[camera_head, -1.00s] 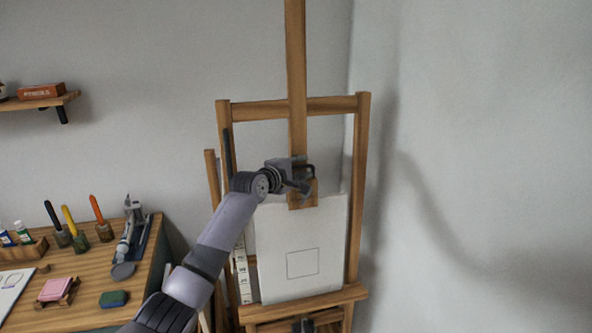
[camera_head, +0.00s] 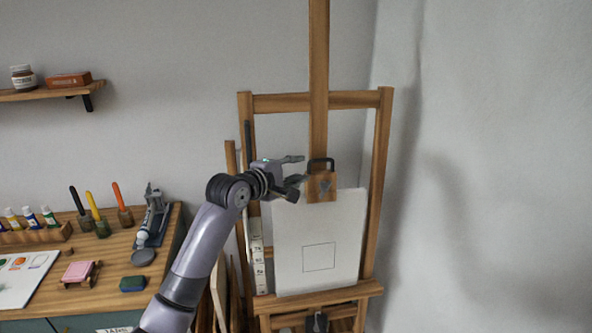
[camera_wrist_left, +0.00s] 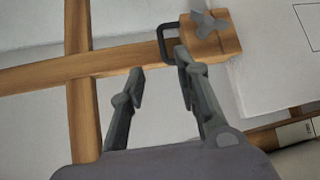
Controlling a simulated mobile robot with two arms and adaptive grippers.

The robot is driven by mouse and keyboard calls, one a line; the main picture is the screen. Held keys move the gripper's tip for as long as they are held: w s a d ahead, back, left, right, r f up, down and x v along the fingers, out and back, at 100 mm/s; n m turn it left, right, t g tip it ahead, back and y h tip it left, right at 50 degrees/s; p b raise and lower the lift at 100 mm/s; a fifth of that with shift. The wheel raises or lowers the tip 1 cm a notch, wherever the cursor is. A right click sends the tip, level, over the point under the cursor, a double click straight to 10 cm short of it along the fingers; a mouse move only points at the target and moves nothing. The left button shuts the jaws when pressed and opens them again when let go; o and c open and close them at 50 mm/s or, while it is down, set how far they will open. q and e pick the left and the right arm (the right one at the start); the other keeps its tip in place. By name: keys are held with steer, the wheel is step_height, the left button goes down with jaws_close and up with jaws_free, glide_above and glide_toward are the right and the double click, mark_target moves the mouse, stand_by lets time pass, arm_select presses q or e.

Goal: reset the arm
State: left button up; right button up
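My left gripper (camera_head: 302,168) is open and empty, its two fingers apart, just left of the easel's wooden top clamp (camera_head: 321,187). In the left wrist view the open fingers (camera_wrist_left: 160,62) point towards the clamp (camera_wrist_left: 212,38) and its dark metal loop, with a gap between the fingertips and the clamp block. The right fingertip overlaps the loop's edge in that picture; I cannot tell whether they touch. The clamp sits over the top edge of a white sheet (camera_head: 318,225) with a drawn square outline. My right gripper does not show.
The wooden easel (camera_head: 384,190) stands near the corner. A shelf (camera_head: 45,94) hangs above. Right of the easel is free.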

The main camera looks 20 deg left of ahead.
arm_select(q)
steer(key=shift+f, duration=0.15)
step_height(320, 180, down, 18)
steer(key=a+m+g+y+b, duration=0.1)
steer(key=m+g+b, duration=0.1)
steer(key=s+f+m+g+y+b, duration=0.15)
steer(key=s+f, duration=0.35)
steer(key=f, duration=0.7)
steer(key=s+f+m+g+b, duration=0.1)
steer(key=s+f+m+g, duration=0.2)
steer(key=f, duration=0.8)
steer(key=s+f+m+g+y+b, duration=0.15)
steer(key=s+f, duration=0.45)
steer(key=f, duration=0.6)
steer(key=s+d+f+m+g+b, duration=0.15)
steer(key=s+f+m, duration=0.25)
steer(key=s+f, duration=0.95)
steer(key=s+d+f+m+g+b, duration=0.1)
steer(key=s+f, duration=0.4)
steer(key=s, duration=0.6)
steer(key=s+d+f+m+g+b, duration=0.1)
steer(key=s+f+m, duration=0.3)
steer(key=s, duration=0.8)
steer(key=s+d+f+m+g, duration=0.2)
steer(key=s+f, duration=0.5)
steer(key=s, duration=0.5)
steer(key=shift+d+f+m+g+h+b, duration=0.35)
steer(key=shift+d+m+h+b, duration=0.05)
steer(key=shift+m, duration=0.3)
steer(key=shift+c, duration=0.4)
